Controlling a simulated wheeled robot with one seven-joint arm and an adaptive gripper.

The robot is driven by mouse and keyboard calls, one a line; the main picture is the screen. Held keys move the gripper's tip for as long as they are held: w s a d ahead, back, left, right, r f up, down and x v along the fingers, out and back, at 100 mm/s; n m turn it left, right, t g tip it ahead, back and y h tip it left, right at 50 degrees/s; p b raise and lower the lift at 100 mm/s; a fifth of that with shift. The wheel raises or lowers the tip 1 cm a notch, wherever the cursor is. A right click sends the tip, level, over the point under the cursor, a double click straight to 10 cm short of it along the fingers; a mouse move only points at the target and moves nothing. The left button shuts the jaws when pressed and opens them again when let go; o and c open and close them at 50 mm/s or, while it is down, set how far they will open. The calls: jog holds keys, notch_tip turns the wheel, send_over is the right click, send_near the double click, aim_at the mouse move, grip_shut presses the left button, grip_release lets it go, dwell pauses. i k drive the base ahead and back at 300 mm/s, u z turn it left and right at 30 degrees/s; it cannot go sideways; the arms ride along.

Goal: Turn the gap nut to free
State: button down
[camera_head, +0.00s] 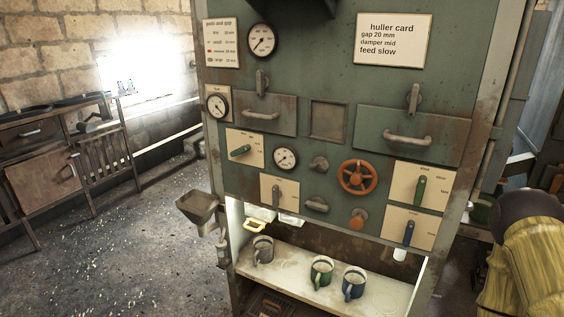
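The green machine panel (330,95) fills the middle of the view. None of its fittings is readably marked as the gap nut, so I cannot tell which it is or how it is set. Candidates are a grey knob (318,163) beside the small gauge, a lower grey knob (317,204) and an orange-brown knob (357,219). An orange handwheel (357,177) sits at centre right. Lever plates hold a left green lever (240,151), a grey lever (276,195), a right green lever (421,190) and a blue lever (409,232); their lettering is too small to read. My gripper is not in view.
The huller card (391,40) reads gap 20 mm, damper mid, feed slow. Several mugs, including a blue one (354,283), stand on the shelf (300,292) below. A metal hopper (198,207) juts out at left. The floor (130,240) left of the machine is open.

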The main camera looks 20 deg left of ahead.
aim_at(320, 164)
jog(key=u, duration=2.8)
jog(key=i, duration=1.05)
jog(key=z, duration=3.05)
